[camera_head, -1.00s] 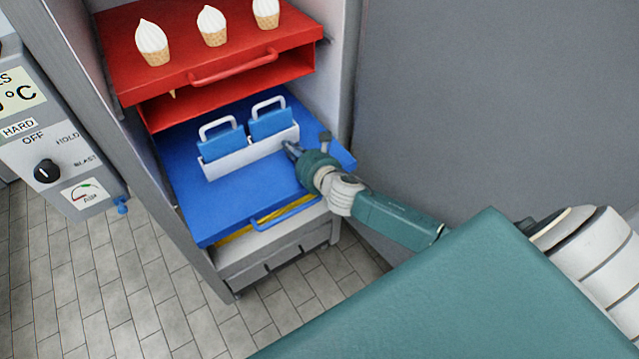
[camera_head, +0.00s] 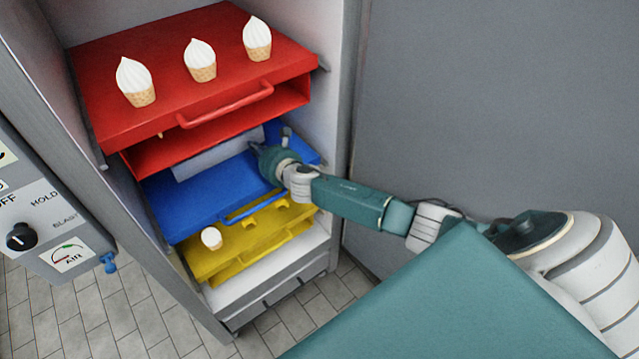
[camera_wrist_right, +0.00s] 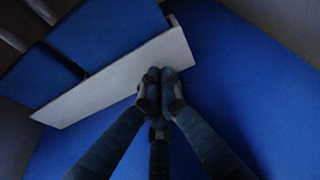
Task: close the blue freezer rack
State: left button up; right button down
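The blue freezer rack (camera_head: 205,195) is a flat shelf on the middle level of the cabinet, partly slid in under the red rack. Its front handle (camera_head: 252,207) faces me. A white holder (camera_head: 215,155) stands on it; the red rack hides its upper part. The right wrist view shows the holder (camera_wrist_right: 125,80) with blue panels behind it. My right gripper (camera_head: 256,148) is over the blue rack, at the holder's right end. In the wrist view its fingertips (camera_wrist_right: 160,80) are together, at the holder's face, with nothing between them. My left gripper is out of view.
The red rack (camera_head: 120,90) above sticks out and carries ice cream cones (camera_head: 200,60). The yellow rack (camera_head: 245,243) below carries a cone (camera_head: 211,238). A control panel (camera_head: 45,225) is at the left. The grey wall (camera_head: 480,110) at the right is bare.

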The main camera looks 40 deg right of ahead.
jog(key=shift+w, duration=0.5)
jog(key=shift+r, duration=0.15)
jog(key=shift+w+r, duration=0.1)
